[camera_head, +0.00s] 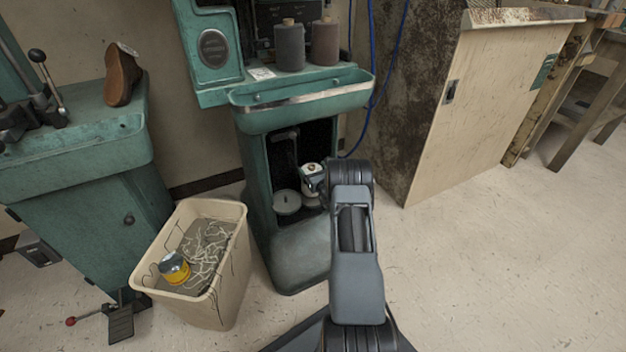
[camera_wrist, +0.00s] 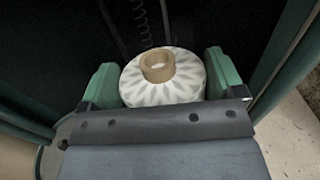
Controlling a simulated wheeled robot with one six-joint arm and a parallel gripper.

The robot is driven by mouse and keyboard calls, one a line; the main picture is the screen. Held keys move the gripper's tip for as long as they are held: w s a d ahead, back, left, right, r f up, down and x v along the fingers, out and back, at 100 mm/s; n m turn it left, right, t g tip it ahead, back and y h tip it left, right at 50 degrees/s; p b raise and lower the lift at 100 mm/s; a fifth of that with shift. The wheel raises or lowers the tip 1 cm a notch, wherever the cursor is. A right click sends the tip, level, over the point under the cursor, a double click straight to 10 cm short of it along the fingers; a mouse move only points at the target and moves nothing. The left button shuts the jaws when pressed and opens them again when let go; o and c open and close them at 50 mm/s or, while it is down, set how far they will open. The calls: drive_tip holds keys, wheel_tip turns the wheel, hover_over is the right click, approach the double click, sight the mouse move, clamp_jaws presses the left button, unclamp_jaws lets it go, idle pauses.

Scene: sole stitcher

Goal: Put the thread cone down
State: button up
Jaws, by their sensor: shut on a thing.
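A white thread cone (camera_wrist: 165,85) with a pale zigzag pattern and a tan core tube sits between the two green fingers of my gripper (camera_wrist: 162,88) in the wrist view. The gripper is shut on it, with a finger on each side. In the head view the white cone (camera_head: 312,170) shows small at the front of the green machine's dark open compartment (camera_head: 290,150). My gripper (camera_head: 316,182) is partly hidden there by my wrist. I cannot tell whether the cone's base touches the compartment floor.
A round whitish lidded thing (camera_head: 287,202) stands left of the cone. A dark grey cone (camera_head: 290,47) and a brown cone (camera_head: 326,42) stand on the machine's upper shelf. Floor at right is clear.

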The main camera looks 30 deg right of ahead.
drive_tip(key=shift+w+f+b, duration=0.1)
drive_tip(key=shift+f+b, duration=0.95)
drive_tip(key=shift+f, duration=0.75)
drive_tip(key=o, duration=1.1)
drive_tip(key=shift+r, duration=0.1)
